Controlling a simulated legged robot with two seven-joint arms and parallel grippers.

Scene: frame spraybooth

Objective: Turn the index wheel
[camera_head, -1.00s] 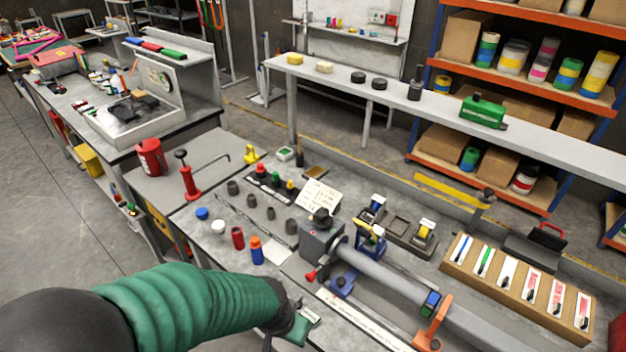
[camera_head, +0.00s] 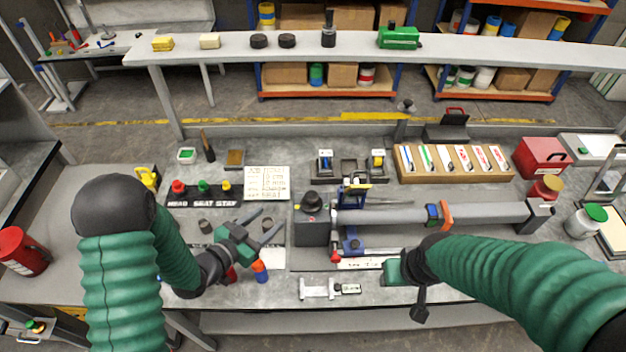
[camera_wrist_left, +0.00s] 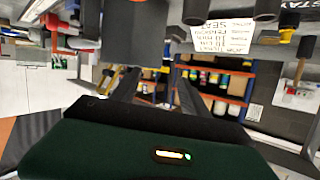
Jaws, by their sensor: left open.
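A grey block (camera_head: 312,228) stands mid-bench with a black round knob (camera_head: 312,202) on top; this looks like the index wheel. A long grey tube (camera_head: 470,213) runs right from the block, with a blue and an orange collar on it. My left gripper (camera_head: 271,220) is open and empty, above the bench to the left of the block and apart from it. Its two dark fingers also show spread in the left wrist view (camera_wrist_left: 157,90). My right gripper (camera_head: 398,272) is low near the bench's front edge, mostly hidden by its arm; its jaws cannot be made out.
A red and blue bottle (camera_head: 260,271) stands just below my left gripper. A written card (camera_head: 267,183) and a rack with red, green and yellow knobs (camera_head: 203,192) lie behind it. A wooden tray of cards (camera_head: 455,175) is at the back right. A white shelf (camera_head: 350,47) crosses behind.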

